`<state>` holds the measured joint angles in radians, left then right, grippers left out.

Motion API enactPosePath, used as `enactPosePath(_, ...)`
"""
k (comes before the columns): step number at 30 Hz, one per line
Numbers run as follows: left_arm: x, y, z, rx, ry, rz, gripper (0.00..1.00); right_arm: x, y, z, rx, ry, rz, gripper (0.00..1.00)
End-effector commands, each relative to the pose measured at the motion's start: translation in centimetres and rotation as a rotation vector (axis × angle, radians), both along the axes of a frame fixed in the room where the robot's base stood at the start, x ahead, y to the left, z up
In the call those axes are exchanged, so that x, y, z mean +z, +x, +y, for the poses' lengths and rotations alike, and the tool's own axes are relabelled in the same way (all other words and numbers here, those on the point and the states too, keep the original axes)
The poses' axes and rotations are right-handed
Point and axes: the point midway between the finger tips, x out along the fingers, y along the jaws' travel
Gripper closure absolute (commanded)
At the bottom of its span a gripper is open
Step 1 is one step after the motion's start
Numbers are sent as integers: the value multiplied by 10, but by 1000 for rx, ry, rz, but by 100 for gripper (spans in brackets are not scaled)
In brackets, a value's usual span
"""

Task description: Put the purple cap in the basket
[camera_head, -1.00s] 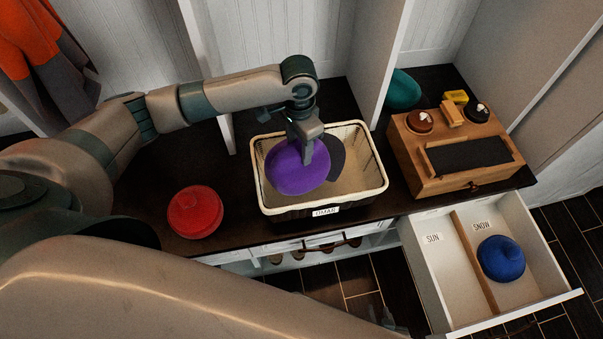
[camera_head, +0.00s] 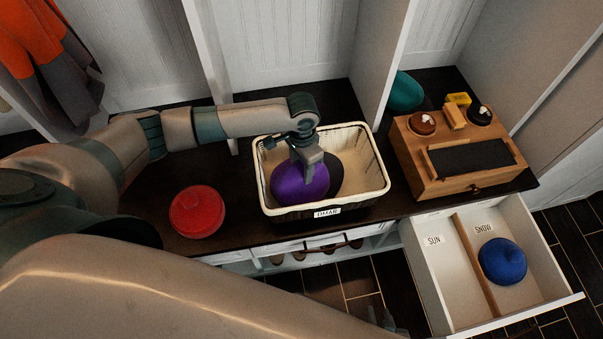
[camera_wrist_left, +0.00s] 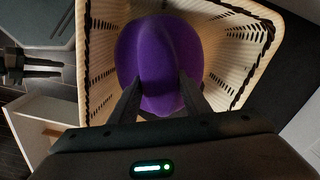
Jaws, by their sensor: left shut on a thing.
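The purple cap (camera_head: 298,188) is inside the cream basket (camera_head: 378,180) labelled OMAR, toward its left and front part. My left gripper (camera_head: 305,172) reaches down into the basket and is shut on the cap's edge. In the left wrist view the cap (camera_wrist_left: 160,55) sits between the two fingers (camera_wrist_left: 160,98), with the basket's slotted walls (camera_wrist_left: 235,50) around it. A dark round shape lies beside the cap in the basket; I cannot tell what it is.
A red cap (camera_head: 197,211) lies on the dark bench left of the basket. A wooden box (camera_head: 460,178) with brushes stands to the right. An open drawer (camera_head: 437,285) holds a blue cap (camera_head: 502,261) in its SNOW side. A teal cap (camera_head: 405,92) is behind the divider.

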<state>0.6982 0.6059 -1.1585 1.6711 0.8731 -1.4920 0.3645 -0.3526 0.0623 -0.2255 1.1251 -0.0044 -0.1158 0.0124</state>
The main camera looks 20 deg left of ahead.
Motion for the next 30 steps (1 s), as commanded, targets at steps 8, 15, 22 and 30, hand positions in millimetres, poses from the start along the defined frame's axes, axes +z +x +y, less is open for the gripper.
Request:
enactPosePath(8, -33, -1, 0, -1, 1, 1, 92, 0, 1, 0, 0, 0, -1, 69)
enactPosePath(15, -36, 0, 0, -1, 1, 0, 92, 0, 2, 0, 0, 0, -1, 69)
enactPosePath(22, -39, 0, 0, 0, 1, 1, 55, 1, 2, 1, 0, 1, -3, 69)
enactPosePath(30, -38, 0, 0, -1, 1, 0, 39, 1, 2, 1, -1, 1, -4, 69)
